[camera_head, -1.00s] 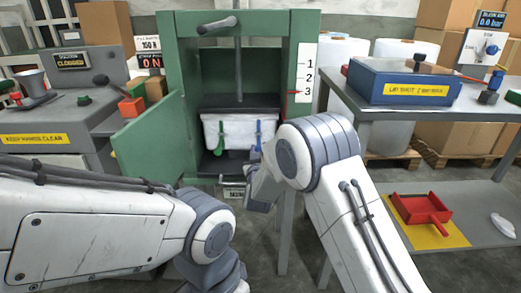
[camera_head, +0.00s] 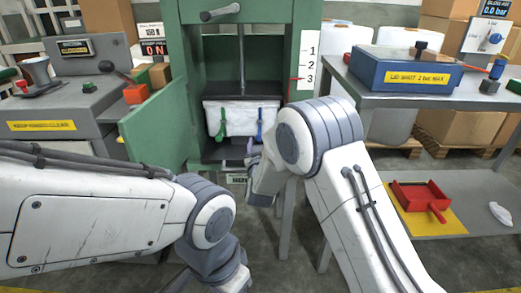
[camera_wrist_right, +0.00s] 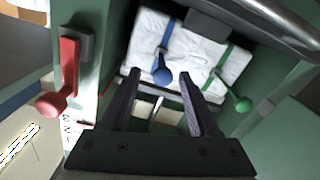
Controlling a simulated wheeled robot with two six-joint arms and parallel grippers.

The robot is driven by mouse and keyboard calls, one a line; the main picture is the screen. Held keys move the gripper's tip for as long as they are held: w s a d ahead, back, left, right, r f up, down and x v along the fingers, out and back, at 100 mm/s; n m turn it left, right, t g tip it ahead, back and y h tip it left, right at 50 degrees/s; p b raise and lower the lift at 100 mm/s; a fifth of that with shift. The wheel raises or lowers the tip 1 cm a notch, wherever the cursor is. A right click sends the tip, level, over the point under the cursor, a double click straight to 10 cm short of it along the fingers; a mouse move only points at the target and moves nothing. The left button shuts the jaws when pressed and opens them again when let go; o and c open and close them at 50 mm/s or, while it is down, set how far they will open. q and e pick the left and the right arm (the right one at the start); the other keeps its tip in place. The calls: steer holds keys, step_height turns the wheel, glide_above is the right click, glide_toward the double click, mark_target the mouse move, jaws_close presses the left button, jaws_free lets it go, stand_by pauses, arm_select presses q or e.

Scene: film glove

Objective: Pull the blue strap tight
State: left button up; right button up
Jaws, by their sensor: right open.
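A white bale (camera_head: 240,118) sits inside the green press (camera_head: 187,80), with a blue strap (camera_head: 260,122) on the right and a green strap (camera_head: 222,122) on the left of its front in the head view. In the right wrist view the blue strap (camera_wrist_right: 167,35) ends in a rounded blue pull (camera_wrist_right: 162,72). My right gripper (camera_wrist_right: 159,78) is open, its two fingertips on either side of the blue pull in that picture; I cannot tell whether they touch it. In the head view my right arm partly hides it.
The green press door (camera_head: 152,128) stands open at left. A red lever (camera_wrist_right: 66,75) is beside the press opening in the wrist view. A grey table (camera_head: 385,101) with a blue box (camera_head: 400,82) is at right. A red tray (camera_head: 420,194) lies on the lower shelf.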

steer(key=s+p, duration=0.1)
steer(key=s, duration=0.7)
steer(key=shift+s, duration=0.4)
steer(key=shift+d, duration=0.15)
steer(key=s+d+f+m+g+y, duration=0.1)
steer(key=s+d+f+g, duration=0.3)
steer(key=d+g, duration=0.35)
steer(key=s+d+f+m+g+h, duration=0.1)
steer(key=s+d+g, duration=0.4)
steer(key=s, duration=0.5)
steer(key=s+d+f+m+g, duration=0.1)
steer(key=s+d+g, duration=0.2)
steer(key=s+d, duration=0.5)
steer(key=s+a+r+n+g+y, duration=0.1)
steer(key=s+a+r+n, duration=0.25)
steer(key=s+a, duration=0.45)
steer(key=s+a+r+n+g, duration=0.2)
steer(key=s+a+n, duration=0.2)
steer(key=s+a, duration=0.35)
step_height(320, 180, up, 30)
steer(key=p, duration=3)
steer(key=shift+a, duration=0.15)
